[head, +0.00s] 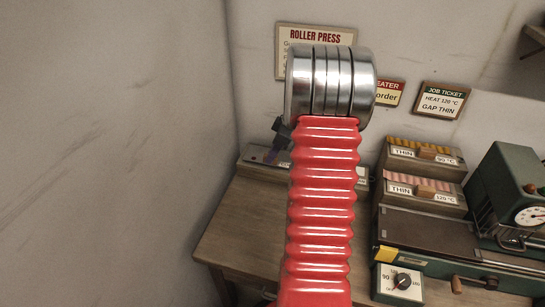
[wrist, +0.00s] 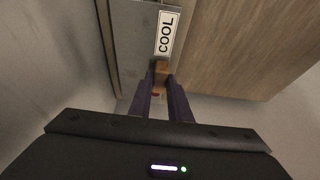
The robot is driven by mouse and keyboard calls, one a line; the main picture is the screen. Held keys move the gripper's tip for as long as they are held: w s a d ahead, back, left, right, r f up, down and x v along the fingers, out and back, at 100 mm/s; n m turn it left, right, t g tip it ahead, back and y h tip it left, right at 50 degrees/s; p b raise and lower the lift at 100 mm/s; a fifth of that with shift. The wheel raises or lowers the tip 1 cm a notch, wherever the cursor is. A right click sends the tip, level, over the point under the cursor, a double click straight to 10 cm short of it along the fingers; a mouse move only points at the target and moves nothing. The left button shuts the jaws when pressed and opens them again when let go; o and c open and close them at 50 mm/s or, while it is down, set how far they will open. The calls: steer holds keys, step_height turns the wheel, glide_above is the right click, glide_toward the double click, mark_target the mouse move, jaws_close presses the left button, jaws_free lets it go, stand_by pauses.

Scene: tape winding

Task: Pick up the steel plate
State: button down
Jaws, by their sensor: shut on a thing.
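My gripper (wrist: 161,88) has two dark purple fingers, shut on a small brown wooden piece (wrist: 161,68) that looks like a handle. A grey metal slab (wrist: 132,40) with a white COOL label lies just beyond and beside the fingertips. I cannot tell whether the wooden piece is joined to this slab or to a separate steel plate. My red arm hides most of the slab and whatever is held.
The wooden bench (head: 240,225) is bare at the left front. Two wooden boxes marked THIN (head: 425,155) (head: 422,192) stand at the right. A green press (head: 510,195) and a dial box (head: 399,284) are further right and in front. Walls close in behind and at left.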

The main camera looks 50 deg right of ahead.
step_height(320, 180, up, 8)
steer(key=shift+r, duration=0.65)
steer(key=shift+a, duration=0.1)
stand_by(0.5)
